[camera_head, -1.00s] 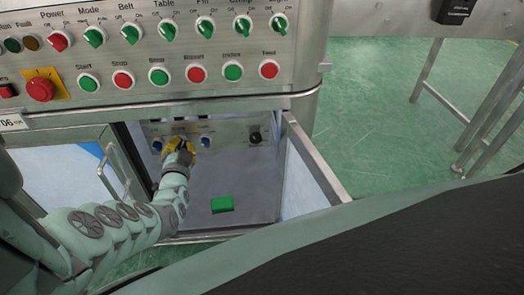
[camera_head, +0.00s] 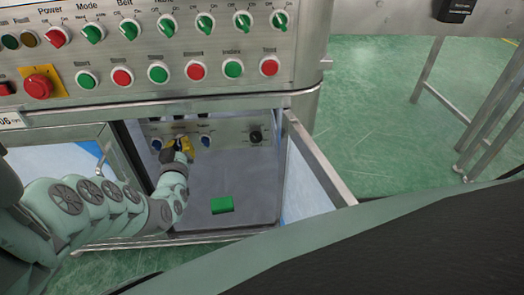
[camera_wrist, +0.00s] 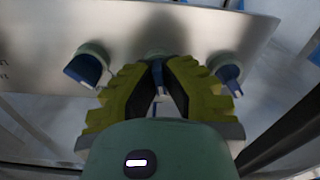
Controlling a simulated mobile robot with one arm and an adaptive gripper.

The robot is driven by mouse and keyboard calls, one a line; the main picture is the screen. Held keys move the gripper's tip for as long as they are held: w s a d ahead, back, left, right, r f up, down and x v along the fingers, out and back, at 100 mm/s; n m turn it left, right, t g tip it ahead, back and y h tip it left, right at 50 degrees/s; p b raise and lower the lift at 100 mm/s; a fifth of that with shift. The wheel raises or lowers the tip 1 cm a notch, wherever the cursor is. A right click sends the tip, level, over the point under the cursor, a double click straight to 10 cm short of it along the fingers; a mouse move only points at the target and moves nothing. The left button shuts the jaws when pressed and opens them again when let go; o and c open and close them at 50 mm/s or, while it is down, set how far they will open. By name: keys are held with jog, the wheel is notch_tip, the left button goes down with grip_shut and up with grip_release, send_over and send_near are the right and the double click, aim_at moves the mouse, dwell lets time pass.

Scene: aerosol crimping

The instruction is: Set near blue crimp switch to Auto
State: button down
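The crimp panel (camera_head: 232,133) is a grey metal plate inside the open lower cabinet. A blue switch (camera_head: 156,144) is at its left, and another blue switch (camera_head: 205,141) is right of my gripper. Labels are unreadable.
A black knob (camera_head: 256,136) is farther right on the panel. A green block (camera_head: 222,204) lies on the cabinet floor. The open cabinet doors (camera_head: 318,160) flank the opening. The upper panel (camera_head: 150,40) of switches and buttons overhangs it.

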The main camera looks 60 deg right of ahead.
jog(key=n, duration=0.3)
jog(key=n+b, duration=0.1)
jog(key=n, duration=0.2)
jog(key=shift+a+f, duration=0.1)
jog(key=shift+f, duration=0.1)
jog(key=shift+n, duration=0.3)
jog(key=c, duration=1.1)
grip_release()
jog(key=shift+w+r, duration=0.1)
